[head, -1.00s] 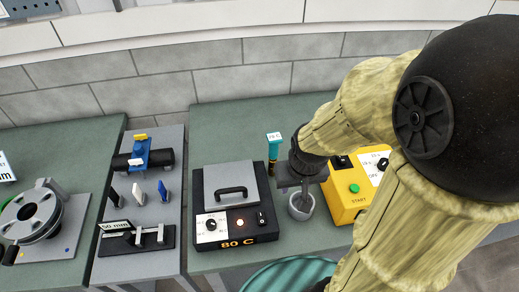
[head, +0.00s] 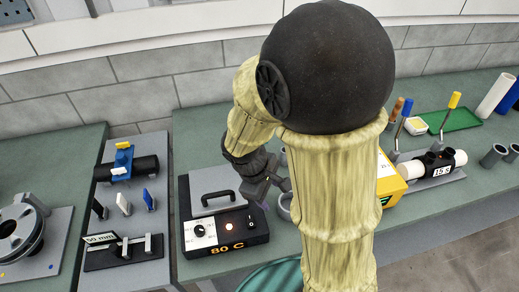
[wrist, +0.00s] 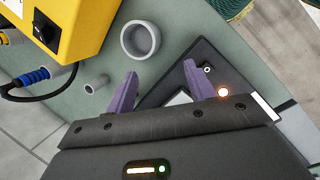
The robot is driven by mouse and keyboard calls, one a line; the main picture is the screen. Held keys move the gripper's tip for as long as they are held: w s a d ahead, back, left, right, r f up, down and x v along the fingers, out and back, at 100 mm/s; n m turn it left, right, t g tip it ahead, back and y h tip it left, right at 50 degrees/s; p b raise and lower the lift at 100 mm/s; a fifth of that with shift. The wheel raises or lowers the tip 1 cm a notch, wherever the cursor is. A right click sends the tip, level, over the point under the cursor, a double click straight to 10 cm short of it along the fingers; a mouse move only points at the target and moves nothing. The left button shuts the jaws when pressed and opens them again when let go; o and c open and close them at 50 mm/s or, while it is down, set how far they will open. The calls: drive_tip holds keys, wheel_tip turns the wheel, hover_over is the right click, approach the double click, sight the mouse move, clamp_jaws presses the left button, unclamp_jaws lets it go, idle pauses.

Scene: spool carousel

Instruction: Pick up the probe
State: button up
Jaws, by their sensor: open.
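My gripper (wrist: 160,68) is open, its two purple fingers apart with nothing between them. In the head view my gripper (head: 284,185) is beside the right side of the hot plate, partly behind my arm. I cannot tell for sure which thing is the probe. A blue ribbed piece (wrist: 30,77) on a black cable lies beside the yellow box in the wrist view, left of my fingers. A grey cup (wrist: 140,38) stands beyond the fingertips, and a small grey tube (wrist: 96,83) is left of the left finger. My arm hides part of this area in the head view.
The hot plate (head: 222,238), marked 80 C, is left of my gripper. The yellow box (wrist: 65,25) stands close by on the other side. A black-and-white device (head: 435,162) and a green tray (head: 462,118) are on the right. A grey board (head: 140,205) with tools is left.

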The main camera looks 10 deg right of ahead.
drive_tip(key=w+a+r+n+t+h+b, duration=0.1)
drive_tip(key=w+a+r+n+t+h, duration=0.3)
drive_tip(key=n, duration=1.1)
drive_tip(key=w+a+t+h, duration=0.3)
drive_tip(key=w+a+t, duration=0.1)
drive_tip(key=w+a, duration=0.1)
drive_tip(key=shift+a+n, duration=0.3)
drive_tip(key=shift+a, duration=0.35)
drive_tip(key=shift+w+f, duration=0.15)
drive_tip(key=x, duration=1.2)
drive_tip(key=shift+p, duration=0.45)
drive_tip(key=shift+d, duration=0.15)
